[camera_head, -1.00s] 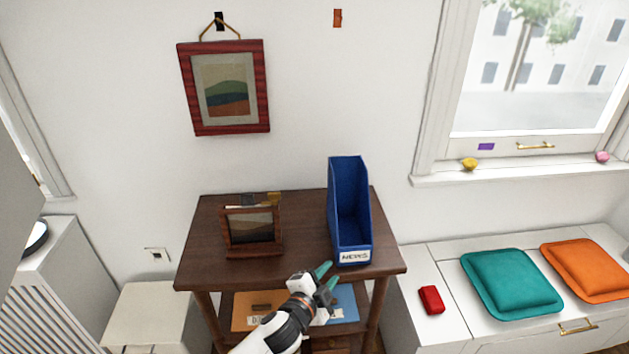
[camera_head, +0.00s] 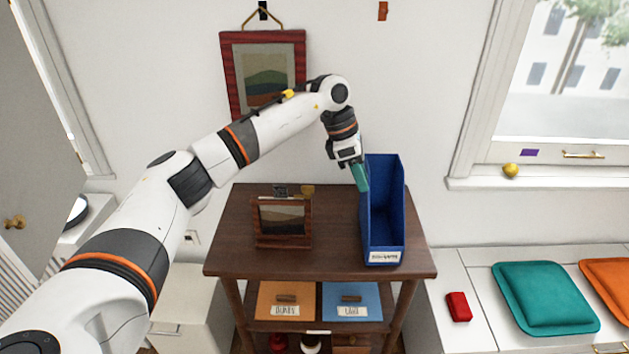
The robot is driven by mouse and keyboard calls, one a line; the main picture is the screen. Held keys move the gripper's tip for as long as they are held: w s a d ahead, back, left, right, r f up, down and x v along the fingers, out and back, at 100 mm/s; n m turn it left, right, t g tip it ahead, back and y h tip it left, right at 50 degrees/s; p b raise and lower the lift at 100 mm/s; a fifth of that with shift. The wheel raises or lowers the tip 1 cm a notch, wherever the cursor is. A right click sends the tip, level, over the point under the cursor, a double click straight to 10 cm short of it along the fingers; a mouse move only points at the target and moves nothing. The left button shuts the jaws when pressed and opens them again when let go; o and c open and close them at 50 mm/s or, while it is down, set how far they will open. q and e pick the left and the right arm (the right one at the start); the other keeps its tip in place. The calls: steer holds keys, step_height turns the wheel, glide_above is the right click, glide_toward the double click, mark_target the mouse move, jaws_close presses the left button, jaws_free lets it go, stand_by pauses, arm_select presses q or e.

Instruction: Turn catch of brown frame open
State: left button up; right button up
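The brown frame (camera_head: 284,222) stands upright on the dark wooden table, with a picture of brown hills facing me. A small dark piece (camera_head: 280,190) and a brass-coloured piece (camera_head: 307,191) show just behind its top edge; I cannot tell which is the catch. My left gripper (camera_head: 360,178) points down above the back of the table, right of the frame and apart from it. Its teal fingers overlap in view at the left edge of the blue file box, so their opening and any contact are unclear. My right gripper is out of view.
The blue file box (camera_head: 383,215) stands right of the frame on the table (camera_head: 335,245). A red-framed picture (camera_head: 240,75) hangs behind my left arm. Orange (camera_head: 270,300) and blue (camera_head: 365,303) items lie on the shelf below. The tabletop between frame and file box is clear.

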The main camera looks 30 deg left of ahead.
mark_target(309, 186)
arm_select(q)
steer(key=s+a+r+g+y, duration=0.1)
steer(key=a+r+y, duration=0.15)
steer(key=a, duration=0.35)
steer(key=s+a+r+y, duration=0.1)
steer(key=a+r+y, duration=0.1)
steer(key=a+r, duration=0.3)
steer(key=shift+n, duration=0.4)
steer(key=f, duration=0.4)
steer(key=f+p, duration=0.1)
steer(key=f, duration=0.3)
steer(key=a+f+p, duration=0.1)
steer(key=f, duration=0.3)
steer(key=shift+f, duration=0.4)
jaws_close()
